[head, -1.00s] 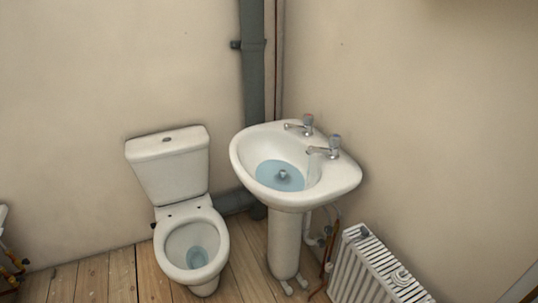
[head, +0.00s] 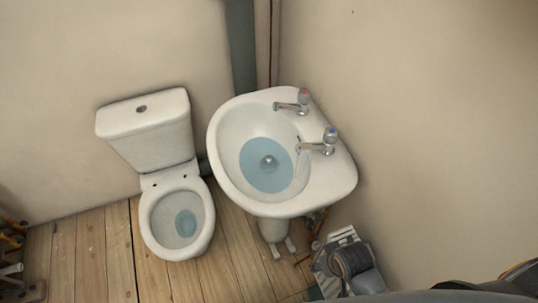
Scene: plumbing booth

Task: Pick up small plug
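A small grey round piece (head: 268,161) shows in the middle of the blue water in the white basin (head: 225,187). I cannot tell whether it is the small plug or a drain fitting. My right arm comes in at the lower right, and what looks like its wrist and gripper (head: 350,262) is over the radiator, apart from the basin. Its fingers are not clear, so I cannot tell if they are open or shut. My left gripper is not in view.
A white radiator (head: 338,237) stands at the right wall, mostly covered by my arm. Two taps (head: 293,103) (head: 318,142) stand on the basin's back rim. A toilet (head: 150,130) stands left of the basin.

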